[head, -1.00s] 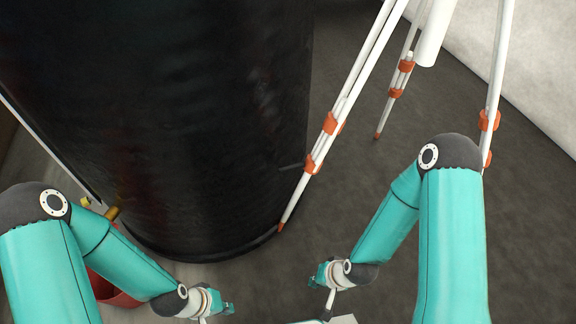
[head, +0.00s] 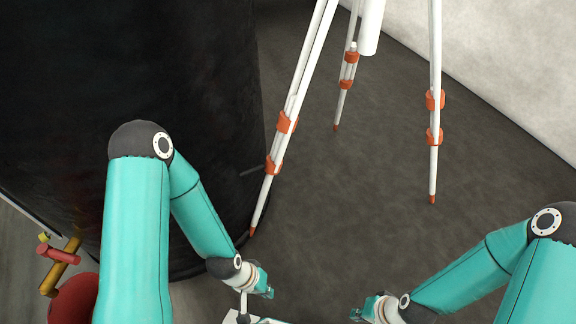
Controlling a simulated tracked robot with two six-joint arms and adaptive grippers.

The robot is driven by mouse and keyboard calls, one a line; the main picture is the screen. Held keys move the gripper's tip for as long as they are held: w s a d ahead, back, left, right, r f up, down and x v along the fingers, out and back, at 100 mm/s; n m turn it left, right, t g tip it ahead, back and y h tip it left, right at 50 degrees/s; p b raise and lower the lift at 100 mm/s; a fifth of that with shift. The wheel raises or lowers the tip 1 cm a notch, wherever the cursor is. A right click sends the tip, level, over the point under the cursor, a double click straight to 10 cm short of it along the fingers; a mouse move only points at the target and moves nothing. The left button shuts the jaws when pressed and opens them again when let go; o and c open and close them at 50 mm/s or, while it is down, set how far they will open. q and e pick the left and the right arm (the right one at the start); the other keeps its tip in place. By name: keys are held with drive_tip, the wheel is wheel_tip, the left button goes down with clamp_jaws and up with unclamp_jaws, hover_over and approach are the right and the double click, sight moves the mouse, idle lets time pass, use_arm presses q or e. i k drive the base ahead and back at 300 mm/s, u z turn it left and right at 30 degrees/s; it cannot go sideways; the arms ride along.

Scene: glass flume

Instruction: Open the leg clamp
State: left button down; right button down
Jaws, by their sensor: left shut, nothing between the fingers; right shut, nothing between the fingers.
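A white tripod stands on the dark floor. Its left leg (head: 306,62) carries an upper orange clamp (head: 287,122) and a lower orange clamp (head: 274,164). Its back leg has two orange clamps (head: 351,57), and its right leg has an upper clamp (head: 434,99) and a lower clamp (head: 433,136). I cannot tell whether any clamp is open. My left gripper (head: 267,290) is shut and empty, low in the view, below the left leg's foot. My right gripper (head: 360,312) is shut and empty near the bottom edge. Both appear apart from the tripod.
A large black cylinder (head: 150,70) stands at the left, close to the left leg. A brass pipe with a red handle (head: 58,254) and a red rounded object (head: 75,300) are at lower left. A pale wall (head: 510,50) is at upper right. Bare floor (head: 350,210) lies between the legs.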

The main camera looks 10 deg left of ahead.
sight(254, 169)
drive_tip(key=z, duration=0.5)
drive_tip(key=k, duration=0.95)
drive_tip(key=u, duration=1.3)
drive_tip(key=i, duration=1)
drive_tip(key=z, duration=0.05)
